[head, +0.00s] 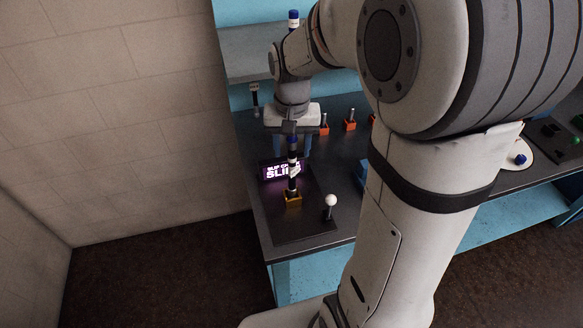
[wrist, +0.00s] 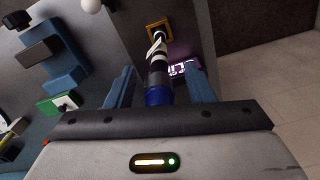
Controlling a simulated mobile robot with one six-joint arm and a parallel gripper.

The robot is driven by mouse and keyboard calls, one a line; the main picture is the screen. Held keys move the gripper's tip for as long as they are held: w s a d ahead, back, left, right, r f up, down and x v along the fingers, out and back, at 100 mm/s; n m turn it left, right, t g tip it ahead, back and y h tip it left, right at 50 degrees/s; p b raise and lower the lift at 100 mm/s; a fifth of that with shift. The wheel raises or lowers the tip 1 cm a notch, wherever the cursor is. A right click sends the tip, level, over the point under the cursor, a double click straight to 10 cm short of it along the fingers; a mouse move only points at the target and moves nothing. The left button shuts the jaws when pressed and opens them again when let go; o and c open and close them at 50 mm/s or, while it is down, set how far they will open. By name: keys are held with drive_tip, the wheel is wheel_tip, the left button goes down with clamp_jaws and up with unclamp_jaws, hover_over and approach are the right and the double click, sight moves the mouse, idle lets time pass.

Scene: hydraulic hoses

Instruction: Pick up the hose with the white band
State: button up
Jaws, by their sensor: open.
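A dark hose with white bands and a blue end (head: 293,170) stands upright in a yellow socket (head: 292,199) at the near left of the bench. My gripper (head: 292,148) is above it, pointing down, with its fingers around the upper part. In the wrist view the hose (wrist: 158,68) runs between the two open blue fingers (wrist: 160,82), with its blue end near the palm. A gap shows beside the hose, so the fingers do not seem closed on it. The yellow socket (wrist: 158,31) shows at its far end.
A lit purple sign (head: 283,171) stands right by the hose. A white-knobbed lever (head: 331,203) is to its right. Several orange blocks with pins (head: 350,124) sit farther back. Another blue-topped piece (head: 293,19) shows above, behind my arm. A wall is at left.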

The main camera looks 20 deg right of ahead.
drive_tip(key=shift+f, duration=0.45)
clamp_jaws()
idle(0.4)
